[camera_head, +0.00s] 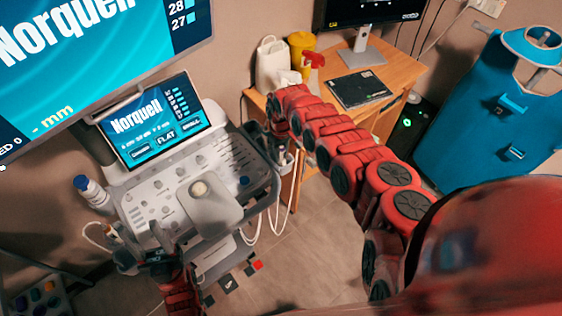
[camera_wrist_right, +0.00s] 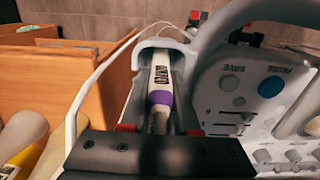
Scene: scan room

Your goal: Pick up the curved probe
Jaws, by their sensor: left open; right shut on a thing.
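A white probe (camera_wrist_right: 161,78) with a purple band and dark lettering fills the middle of the right wrist view. It lies in a grey holder slot (camera_wrist_right: 137,58) at the edge of the ultrasound console (camera_head: 165,205). In the head view my right gripper (camera_head: 272,143) is at the console's right side, and the probe is mostly hidden there. My left gripper (camera_head: 163,262) is open and empty in front of the console, at the lower left.
The console's screen (camera_head: 157,122) stands behind its keys. A wooden desk (camera_head: 378,78) behind my right arm holds a monitor, a notebook (camera_head: 358,89), a yellow container (camera_head: 301,48) and a white jug. White cables hang below the console's right side. A blue apron (camera_head: 500,105) stands at right.

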